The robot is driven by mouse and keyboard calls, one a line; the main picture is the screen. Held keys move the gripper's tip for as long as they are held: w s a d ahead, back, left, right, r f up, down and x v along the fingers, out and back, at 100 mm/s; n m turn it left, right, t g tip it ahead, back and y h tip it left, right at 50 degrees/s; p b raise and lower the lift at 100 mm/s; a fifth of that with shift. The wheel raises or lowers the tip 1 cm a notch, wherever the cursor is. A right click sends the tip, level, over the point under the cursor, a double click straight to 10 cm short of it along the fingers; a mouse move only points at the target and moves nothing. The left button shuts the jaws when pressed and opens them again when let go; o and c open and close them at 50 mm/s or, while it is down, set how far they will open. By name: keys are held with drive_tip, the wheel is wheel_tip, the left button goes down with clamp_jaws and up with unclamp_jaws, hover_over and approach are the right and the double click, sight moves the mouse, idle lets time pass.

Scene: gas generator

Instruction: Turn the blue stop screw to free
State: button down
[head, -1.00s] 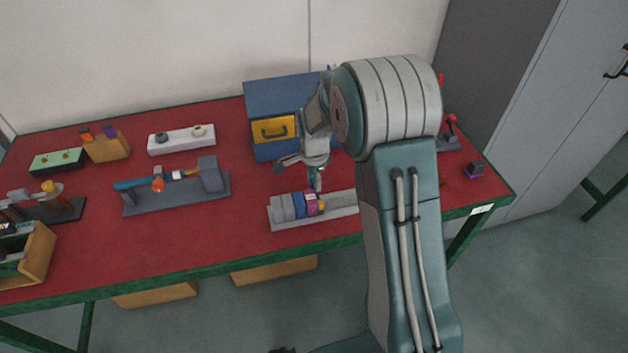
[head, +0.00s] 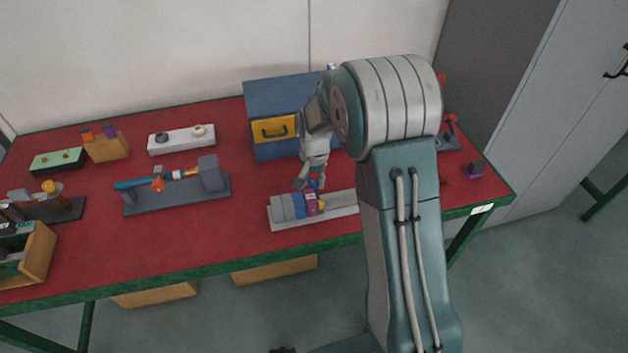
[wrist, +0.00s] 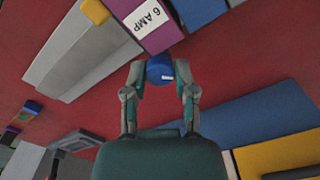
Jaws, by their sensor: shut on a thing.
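The blue stop screw (wrist: 160,69) shows in the wrist view as a short blue cylinder between my two fingertips. My gripper (wrist: 161,82) is shut on it, one finger on each side. The screw sits close beside the purple block with the "6 AMP" label (wrist: 148,22). In the head view my gripper (head: 310,184) points down just behind the row of blocks. There the screw is mostly hidden by the fingers and too small to judge its angle.
The grey rail (head: 343,204) holds grey, blue and purple blocks near the table's front edge. A blue cabinet with a yellow drawer (head: 273,130) stands close behind my gripper. A grey fixture with a blue-handled tool (head: 177,195) is to the left. Red table between is clear.

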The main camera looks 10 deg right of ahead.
sight(314, 181)
drive_tip(key=n, duration=0.4)
drive_tip(key=shift+w+n, duration=0.1)
drive_tip(key=shift+n, duration=0.2)
drive_tip(key=n, duration=0.4)
drive_tip(key=shift+n, duration=0.4)
drive_tip(key=shift+c, duration=2)
unclamp_jaws()
drive_tip(key=shift+r, duration=0.1)
wheel_tip(314, 181, up, 12)
drive_tip(key=shift+f, duration=0.2)
